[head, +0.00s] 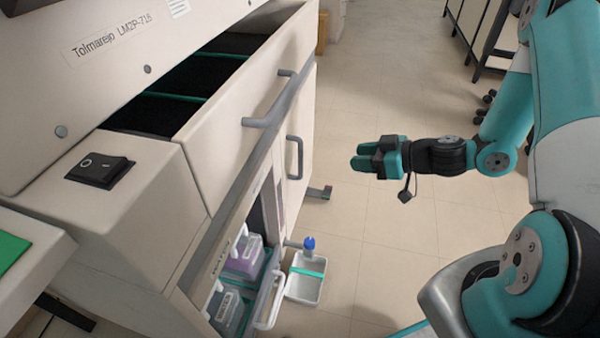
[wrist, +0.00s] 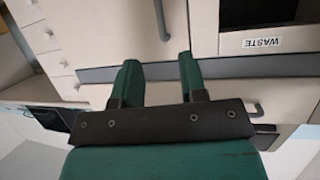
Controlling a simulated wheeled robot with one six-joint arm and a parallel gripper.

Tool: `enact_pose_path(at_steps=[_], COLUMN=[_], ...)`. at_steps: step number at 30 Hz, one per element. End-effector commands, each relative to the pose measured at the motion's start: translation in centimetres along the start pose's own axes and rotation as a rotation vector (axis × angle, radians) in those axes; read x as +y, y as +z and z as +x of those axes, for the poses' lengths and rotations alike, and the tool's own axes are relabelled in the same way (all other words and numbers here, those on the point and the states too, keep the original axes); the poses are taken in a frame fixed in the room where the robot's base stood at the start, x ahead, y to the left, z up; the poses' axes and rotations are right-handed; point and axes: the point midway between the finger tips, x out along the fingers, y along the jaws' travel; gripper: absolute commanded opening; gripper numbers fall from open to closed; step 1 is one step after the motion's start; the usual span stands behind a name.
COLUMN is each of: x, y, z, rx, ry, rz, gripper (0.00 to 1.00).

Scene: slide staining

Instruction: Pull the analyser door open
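The analyser (head: 150,190) is the large cream machine at the left of the head view. Its door (head: 306,115) is a cream lower front panel with a grey loop handle (head: 299,158), and it looks shut. A similar grey handle (wrist: 161,18) shows at the top of the wrist view, beyond the fingertips; I cannot be sure it is the same one. My gripper (head: 366,153) is to the right of the door handle, apart from it, pointing left. In the wrist view its two teal fingers (wrist: 160,75) are spread with nothing between them.
An upper drawer (head: 255,85) is pulled out, with a grey bar handle (head: 268,112). Below, bottles (head: 243,255) sit in an open bay, and a white tray (head: 303,290) with a blue-capped item sticks out. A WASTE label (wrist: 263,43) shows.

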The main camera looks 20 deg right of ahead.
Motion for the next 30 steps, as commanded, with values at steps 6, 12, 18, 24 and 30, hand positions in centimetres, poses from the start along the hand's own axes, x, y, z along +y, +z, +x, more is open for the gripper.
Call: enact_pose_path(at_steps=[6,12,18,24,30], x=[0.2,0.1,0.1,0.2,0.3], y=[0.6,0.6,0.6,0.5,0.4], z=[2.2,6.7,11.3,15.1,17.0], rx=[0.003,0.004,0.004,0.004,0.003], ry=[0.008,0.005,0.006,0.007,0.008], rz=[-0.006,-0.008,-0.008,-0.006,-0.004], gripper=[0.39,0.39,0.39,0.39,0.39])
